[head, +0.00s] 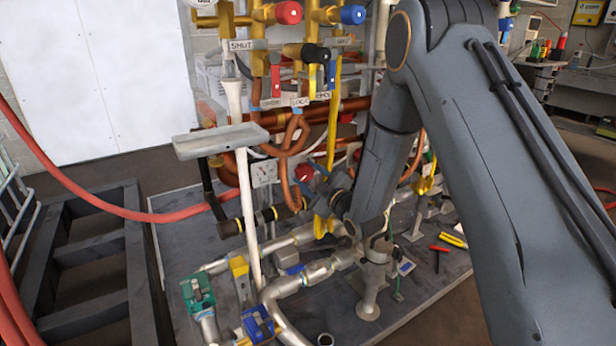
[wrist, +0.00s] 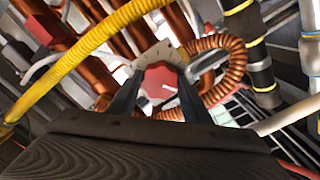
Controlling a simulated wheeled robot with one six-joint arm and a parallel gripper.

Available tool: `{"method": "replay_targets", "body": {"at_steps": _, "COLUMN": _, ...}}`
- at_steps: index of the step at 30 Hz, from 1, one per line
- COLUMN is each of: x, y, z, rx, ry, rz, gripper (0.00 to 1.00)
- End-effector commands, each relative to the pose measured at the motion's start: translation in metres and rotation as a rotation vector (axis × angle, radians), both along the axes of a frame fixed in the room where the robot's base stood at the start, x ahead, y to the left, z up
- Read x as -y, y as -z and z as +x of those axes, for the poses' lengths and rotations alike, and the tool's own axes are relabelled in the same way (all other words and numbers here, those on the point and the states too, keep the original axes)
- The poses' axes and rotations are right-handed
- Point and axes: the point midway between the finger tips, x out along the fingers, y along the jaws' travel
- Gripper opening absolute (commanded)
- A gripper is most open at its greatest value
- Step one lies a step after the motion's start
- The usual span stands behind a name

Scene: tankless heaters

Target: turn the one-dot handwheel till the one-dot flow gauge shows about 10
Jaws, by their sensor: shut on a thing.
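In the wrist view a red, many-sided handwheel (wrist: 162,77) sits between the two dark fingers of my gripper (wrist: 159,84), which is shut on it. A pale plate with dark scale marks (wrist: 150,58) shows just behind the handwheel. In the head view a red part (head: 304,172) shows beside the end of my arm, and my fingers are largely hidden there. A small pale gauge plate (head: 264,173) stands left of it. Its reading is too small to tell. I cannot make out dot marks on the handwheel or on a gauge.
Copper and yellow pipes crowd close around my gripper; a ribbed orange hose (wrist: 222,65) curves beside it. A grey shelf (head: 220,140) and white post stand to the left. Valves and silver pipes (head: 310,280) stand below on the board. A red hose (head: 90,205) crosses the left side.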

Motion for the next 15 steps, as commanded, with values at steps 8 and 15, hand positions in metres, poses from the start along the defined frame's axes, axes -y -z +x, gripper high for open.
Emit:
{"method": "replay_targets", "body": {"at_steps": 8, "x": -0.0002, "y": 0.0011, "z": -0.0005, "rx": 0.145, "ry": -0.001, "rz": -0.216, "gripper": 0.22}}
{"method": "replay_targets", "body": {"at_steps": 15, "x": -0.0004, "y": 0.0017, "z": -0.0006, "rx": 0.272, "ry": -0.001, "rz": -0.405, "gripper": 0.22}}
